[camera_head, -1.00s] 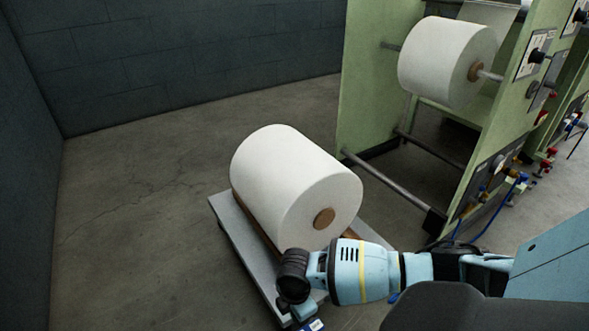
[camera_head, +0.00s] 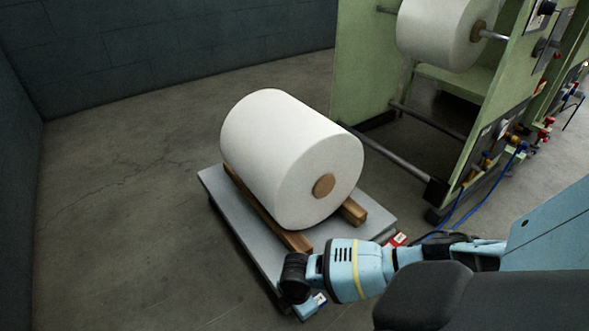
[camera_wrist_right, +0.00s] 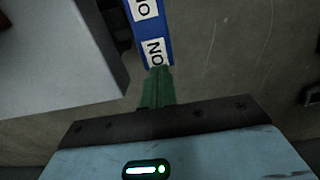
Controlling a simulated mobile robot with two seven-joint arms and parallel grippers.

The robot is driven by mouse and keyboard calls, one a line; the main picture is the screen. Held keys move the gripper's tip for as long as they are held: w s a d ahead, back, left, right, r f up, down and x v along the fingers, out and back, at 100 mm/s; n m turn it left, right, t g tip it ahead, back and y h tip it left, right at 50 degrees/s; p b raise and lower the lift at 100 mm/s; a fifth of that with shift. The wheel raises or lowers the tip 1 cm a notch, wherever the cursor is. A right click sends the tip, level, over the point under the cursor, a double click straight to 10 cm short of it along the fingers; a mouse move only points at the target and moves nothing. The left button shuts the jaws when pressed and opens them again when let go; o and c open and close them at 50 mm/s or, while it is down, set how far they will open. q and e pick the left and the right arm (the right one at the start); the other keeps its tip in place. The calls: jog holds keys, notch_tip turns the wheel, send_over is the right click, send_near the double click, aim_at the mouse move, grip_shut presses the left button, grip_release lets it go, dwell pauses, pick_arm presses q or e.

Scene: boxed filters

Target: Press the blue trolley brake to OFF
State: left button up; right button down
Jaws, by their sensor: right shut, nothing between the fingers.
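The blue trolley brake (camera_wrist_right: 165,45) shows in the right wrist view as a blue bar with white labels. The lower label reads ON; the upper one is cut off by the frame. In the head view a small part of the brake (camera_head: 311,305) shows at the trolley's near corner. My right gripper (camera_wrist_right: 159,70) is shut and empty, its green fingertips at the ON end of the bar. I cannot tell whether they touch it. In the head view the fingers are hidden behind my wrist. The trolley (camera_head: 232,222) has a grey deck. My left gripper is out of view.
A large white roll (camera_head: 290,150) rests on wooden rails (camera_head: 262,215) on the trolley. A red part with a label (camera_head: 398,240) is at its right corner. A green machine frame (camera_head: 365,75) holding another roll (camera_head: 440,30) stands behind. The floor at left is clear.

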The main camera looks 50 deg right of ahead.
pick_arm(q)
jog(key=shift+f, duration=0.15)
pick_arm(e)
jog(key=shift+f, duration=0.25)
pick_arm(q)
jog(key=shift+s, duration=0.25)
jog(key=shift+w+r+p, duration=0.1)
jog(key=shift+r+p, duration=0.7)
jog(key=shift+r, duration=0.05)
pick_arm(e)
jog(key=shift+w+a+f+h, duration=0.1)
jog(key=shift+a+f+h, duration=0.45)
jog(key=shift+f, duration=0.25)
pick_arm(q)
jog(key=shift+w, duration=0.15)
